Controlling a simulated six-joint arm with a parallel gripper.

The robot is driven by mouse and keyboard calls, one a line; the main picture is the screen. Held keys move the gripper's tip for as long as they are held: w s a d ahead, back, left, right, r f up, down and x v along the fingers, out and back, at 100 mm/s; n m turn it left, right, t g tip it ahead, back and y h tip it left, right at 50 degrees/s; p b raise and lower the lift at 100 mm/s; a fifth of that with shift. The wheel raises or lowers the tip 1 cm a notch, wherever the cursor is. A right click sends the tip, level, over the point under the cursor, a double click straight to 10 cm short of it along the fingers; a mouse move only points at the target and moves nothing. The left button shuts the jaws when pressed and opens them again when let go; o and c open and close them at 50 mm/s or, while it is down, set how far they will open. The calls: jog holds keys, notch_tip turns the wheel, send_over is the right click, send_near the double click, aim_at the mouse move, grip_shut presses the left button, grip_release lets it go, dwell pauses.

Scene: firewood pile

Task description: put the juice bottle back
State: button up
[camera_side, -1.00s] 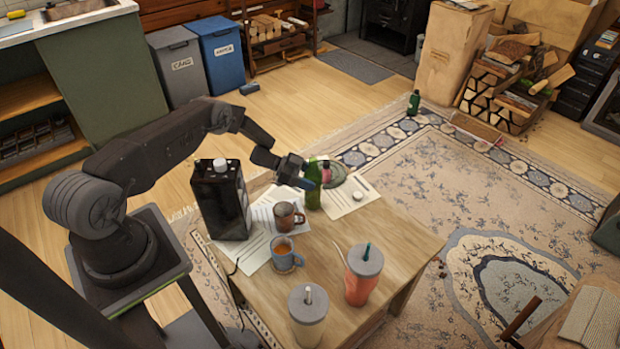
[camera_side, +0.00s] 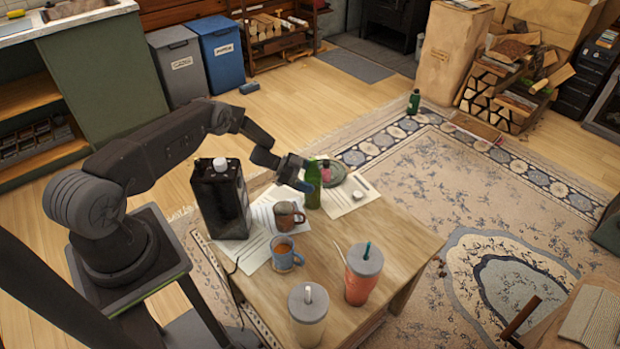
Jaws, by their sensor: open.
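A green bottle (camera_side: 313,190) stands upright on the far side of the wooden table (camera_side: 400,236); no label on it can be read. A second, smaller green bottle (camera_side: 414,103) stands on the floor near the rug's edge. I cannot tell for sure which is the juice bottle. My gripper (camera_side: 308,178) is open at the upper part of the table bottle, close against it. From this angle I cannot tell whether the fingers touch it. Part of the bottle is hidden by the gripper.
A black carton (camera_side: 220,200) with a white cap stands left of the bottle. Two mugs (camera_side: 288,214) (camera_side: 285,254) stand in front on papers. A red tumbler (camera_side: 363,276) and a cream tumbler (camera_side: 307,318) stand nearer. The table's right side is clear.

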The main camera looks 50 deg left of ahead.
jog(key=v, duration=1.2)
jog(key=w+r+n+t+y, duration=0.1)
jog(key=w+r+t+y, duration=0.15)
jog(key=w+r, duration=0.45)
jog(key=w+r+n+t+y, duration=0.1)
jog(key=w+r+y, duration=0.25)
jog(key=r, duration=0.65)
jog(key=d+r+n+t+y, duration=0.1)
jog(key=d+r+n+y, duration=0.15)
jog(key=r, duration=0.65)
jog(key=d+r+n+y, duration=0.1)
jog(key=d+r+y, duration=0.25)
jog(key=r, duration=0.55)
jog(key=s+d+r+n+g+y, duration=0.1)
jog(key=s+d+r+n, duration=0.1)
jog(key=s+d+r, duration=0.3)
jog(key=s+d+r+n+g+y, duration=0.1)
jog(key=s+d+r+n+y, duration=0.15)
jog(key=s, duration=0.55)
jog(key=s+d+g+h, duration=0.1)
jog(key=s+d, duration=0.3)
jog(key=s, duration=0.4)
jog(key=s+d+f+g+h, duration=0.1)
jog(key=s+d+g+h, duration=0.1)
jog(key=s+d, duration=0.2)
jog(key=s+d+f+g+h, duration=0.1)
jog(key=s+d, duration=0.3)
jog(key=s, duration=0.7)
jog(key=shift+s+g, duration=0.35)
jog(key=shift+g, duration=0.4)
